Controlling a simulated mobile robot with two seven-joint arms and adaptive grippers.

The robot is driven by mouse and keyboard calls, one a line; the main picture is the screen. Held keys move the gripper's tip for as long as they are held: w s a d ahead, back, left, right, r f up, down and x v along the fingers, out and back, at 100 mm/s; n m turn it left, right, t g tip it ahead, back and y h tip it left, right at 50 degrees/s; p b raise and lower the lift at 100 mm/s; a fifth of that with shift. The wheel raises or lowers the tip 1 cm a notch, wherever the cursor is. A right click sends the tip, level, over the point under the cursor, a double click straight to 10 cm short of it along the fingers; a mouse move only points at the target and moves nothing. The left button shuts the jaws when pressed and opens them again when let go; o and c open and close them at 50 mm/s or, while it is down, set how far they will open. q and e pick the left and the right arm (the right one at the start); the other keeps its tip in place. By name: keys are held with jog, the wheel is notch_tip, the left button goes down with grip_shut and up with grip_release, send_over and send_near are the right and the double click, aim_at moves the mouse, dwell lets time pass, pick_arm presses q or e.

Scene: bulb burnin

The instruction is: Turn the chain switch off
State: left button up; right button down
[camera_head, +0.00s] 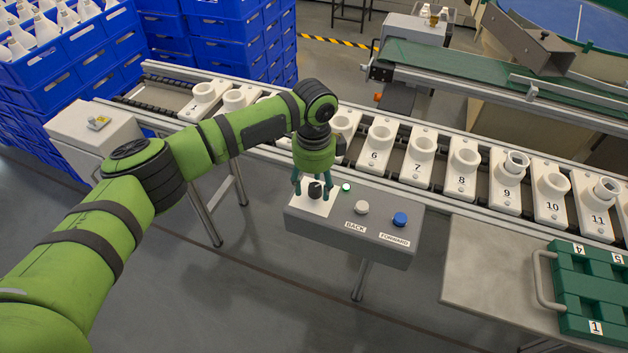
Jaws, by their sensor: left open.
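The chain switch is a black rotary knob (315,191) on a white plate (312,207) at the left end of a grey control box (350,241). My left gripper (314,188) points down over the plate, open, with its fingers on either side of the knob. I cannot tell whether the fingers touch it. The knob's pointer direction is too small to read. A small green lamp (346,187) sits right of the plate. My right gripper is not in view.
On the box are a white BACK button (361,207) and a blue FORWARD button (400,219). Behind it runs a chain conveyor with numbered white sockets (417,155). A grey table (485,265) with a green handled tray (570,290) stands at right. Blue crates (220,40) stand behind.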

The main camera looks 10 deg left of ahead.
pick_arm(q)
jog(key=shift+s, duration=0.1)
jog(key=c, duration=1.1)
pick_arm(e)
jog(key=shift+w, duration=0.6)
pick_arm(q)
jog(key=shift+p, duration=0.3)
jog(key=shift+r+n+p, duration=0.15)
jog(key=shift+n+p, duration=0.35)
jog(key=shift+p, duration=0.15)
jog(key=n+p, duration=0.6)
jog(key=shift+p, duration=0.4)
jog(key=n+p, duration=0.3)
jog(key=n, duration=0.1)
jog(key=shift+s, duration=0.1)
jog(key=shift+a+f+n+p, duration=0.1)
jog(key=shift+f+n+p, duration=0.15)
jog(key=shift+n+p, duration=0.9)
pick_arm(e)
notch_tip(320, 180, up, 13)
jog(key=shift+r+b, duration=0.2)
jog(key=shift+b, duration=0.15)
pick_arm(q)
jog(key=shift+f+n, duration=0.1)
jog(key=shift+n, duration=0.35)
grip_shut()
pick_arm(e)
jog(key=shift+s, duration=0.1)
